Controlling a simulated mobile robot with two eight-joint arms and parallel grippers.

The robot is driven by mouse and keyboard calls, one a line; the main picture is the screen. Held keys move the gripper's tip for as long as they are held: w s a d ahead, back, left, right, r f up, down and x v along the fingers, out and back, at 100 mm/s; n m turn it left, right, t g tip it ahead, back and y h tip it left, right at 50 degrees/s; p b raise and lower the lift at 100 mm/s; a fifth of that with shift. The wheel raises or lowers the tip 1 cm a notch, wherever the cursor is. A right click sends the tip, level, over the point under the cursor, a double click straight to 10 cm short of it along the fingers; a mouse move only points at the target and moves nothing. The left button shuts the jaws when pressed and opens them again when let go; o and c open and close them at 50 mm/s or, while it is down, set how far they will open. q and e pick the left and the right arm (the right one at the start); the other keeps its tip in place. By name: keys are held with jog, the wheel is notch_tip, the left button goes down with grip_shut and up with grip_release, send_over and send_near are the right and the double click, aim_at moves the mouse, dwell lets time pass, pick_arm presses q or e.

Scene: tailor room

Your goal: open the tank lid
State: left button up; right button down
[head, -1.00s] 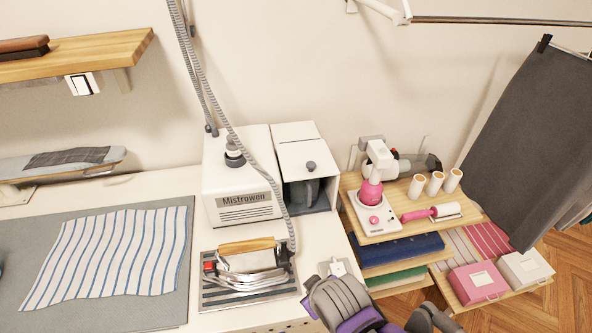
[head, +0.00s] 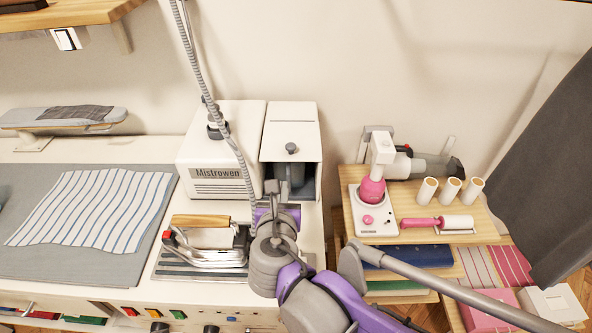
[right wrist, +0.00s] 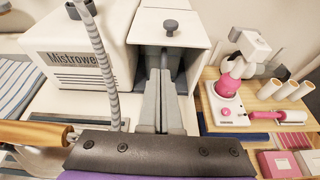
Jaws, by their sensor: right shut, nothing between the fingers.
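The white tank housing (head: 312,140) stands next to the white Mistrowen steam unit (head: 215,182). Its white lid (head: 291,112) lies flat and closed on top, with a dark grey knob (head: 291,148) near the front edge. The knob (right wrist: 170,27) also shows at the top of the right wrist view. My right gripper (head: 284,190) is just in front of the housing's dark front recess, below the knob. In the right wrist view its two grey fingers (right wrist: 160,78) are together, empty, and point into the recess. My left gripper is not in view.
An iron (head: 205,246) on its stand is left of my right arm. A grey hose (head: 222,110) hangs past the steam unit. A wooden shelf (head: 352,182) at right holds a pink-and-white machine (head: 370,208) and white spools (head: 450,190). Striped cloth (head: 90,210) lies at left.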

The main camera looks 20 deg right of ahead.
jog(key=x, duration=1)
jog(key=shift+w+a+r+b, duration=0.15)
jog(key=shift+a+r+b, duration=0.05)
jog(key=shift+b, duration=0.1)
